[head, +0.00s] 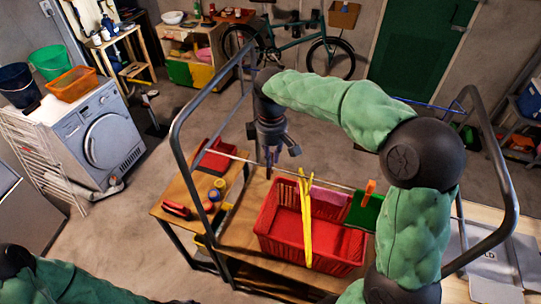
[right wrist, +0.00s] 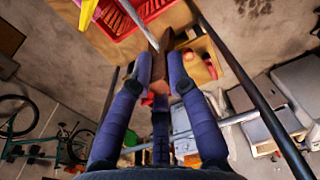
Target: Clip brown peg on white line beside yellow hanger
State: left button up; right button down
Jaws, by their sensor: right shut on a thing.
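My right gripper (head: 270,160) is at the white line (head: 248,160), left of the yellow hanger (head: 306,225) in the head view. Its blue fingers (right wrist: 160,88) are shut on the brown peg (right wrist: 159,62) in the right wrist view. The peg's far end overlaps the white line (right wrist: 128,27) there; I cannot tell whether its jaws are around the line. The yellow hanger hangs from the line over the red basket and shows partly in the right wrist view (right wrist: 88,12). My left gripper is out of view; only a green left arm shows at lower left.
A red basket (head: 277,245) stands on the wooden table under the line. A pink cloth (head: 331,197) and a green cloth (head: 363,213) with an orange peg (head: 370,188) hang right of the hanger. A dark metal frame (head: 176,142) surrounds the table.

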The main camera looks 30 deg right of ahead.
jog(key=shift+r, duration=0.1)
jog(key=shift+r+p, duration=2.25)
jog(key=shift+r, duration=0.4)
jog(key=s+d+r+p, duration=0.2)
jog(key=s+d+r, duration=0.3)
jog(key=s, duration=0.2)
jog(key=shift+d+p, duration=0.2)
jog(key=shift+p, duration=0.1)
